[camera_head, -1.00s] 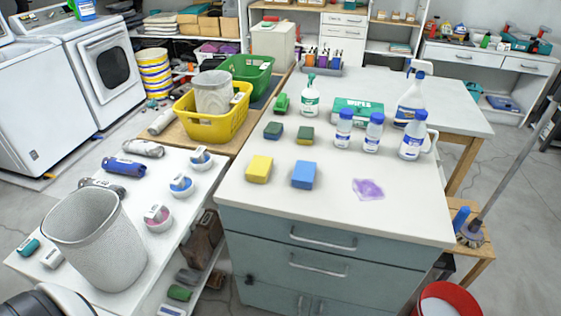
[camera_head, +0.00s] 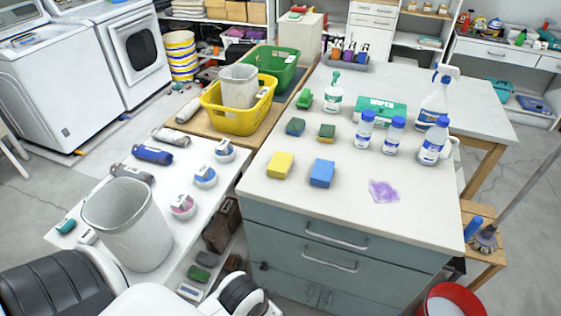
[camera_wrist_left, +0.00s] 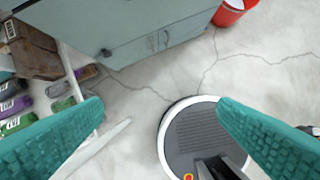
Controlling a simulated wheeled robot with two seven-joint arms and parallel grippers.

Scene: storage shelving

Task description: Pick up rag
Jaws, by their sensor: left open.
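The rag is a small flat purple cloth (camera_head: 383,191) lying on the white top of the teal drawer cabinet (camera_head: 340,192), near its front right, in the head view. My left gripper (camera_wrist_left: 160,125) shows in the left wrist view as two teal fingers spread wide apart with nothing between them. It points down at the concrete floor and my own base, below the cabinet front, away from the rag. In the head view parts of my left arm show at the bottom left, but its fingers are hidden. My right gripper is in no view.
A yellow sponge (camera_head: 280,165) and a blue sponge (camera_head: 322,173) lie left of the rag. Several bottles, including a white jug (camera_head: 433,143), stand behind it. A white bin (camera_head: 128,225) stands on the left table. A red bucket (camera_head: 443,301) is on the floor at right.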

